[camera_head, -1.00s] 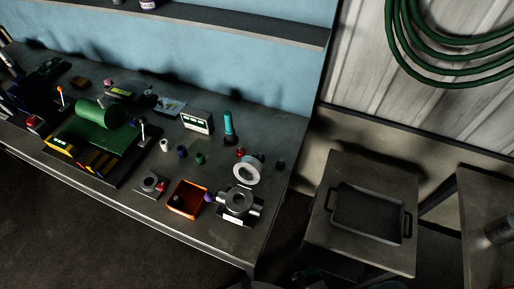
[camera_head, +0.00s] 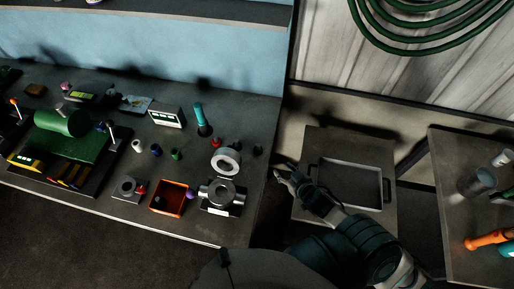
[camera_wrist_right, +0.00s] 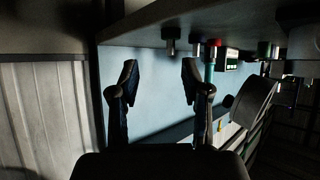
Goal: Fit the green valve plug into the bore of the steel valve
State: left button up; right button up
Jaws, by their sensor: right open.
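A small green plug (camera_head: 176,154) stands upright on the bench in the head view, beside a dark blue one and a white one. The steel valve (camera_head: 222,193), with a round dark bore facing up, sits near the bench's front edge. My right gripper (camera_head: 284,172) is just past the bench's right edge, to the right of the valve and apart from it. In the right wrist view its two fingers (camera_wrist_right: 160,80) are spread with nothing between them. My left gripper is not in view.
A teal bottle (camera_head: 202,120) and a display box (camera_head: 166,116) stand behind. A tray (camera_head: 350,185) lies on a side table.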

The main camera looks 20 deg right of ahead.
notch_tip(320, 180, up, 4)
jog(key=w+a+f+y, duration=0.1)
jog(key=b, duration=0.1)
send_near(260, 147)
jog(key=shift+t, duration=0.4)
jog(key=x, duration=0.5)
jog(key=shift+a+f, duration=0.1)
jog(key=shift+a, duration=0.05)
jog(key=x, duration=0.5)
jog(key=shift+w+a+f, duration=0.1)
jog(key=shift+w+f, duration=0.2)
grip_shut()
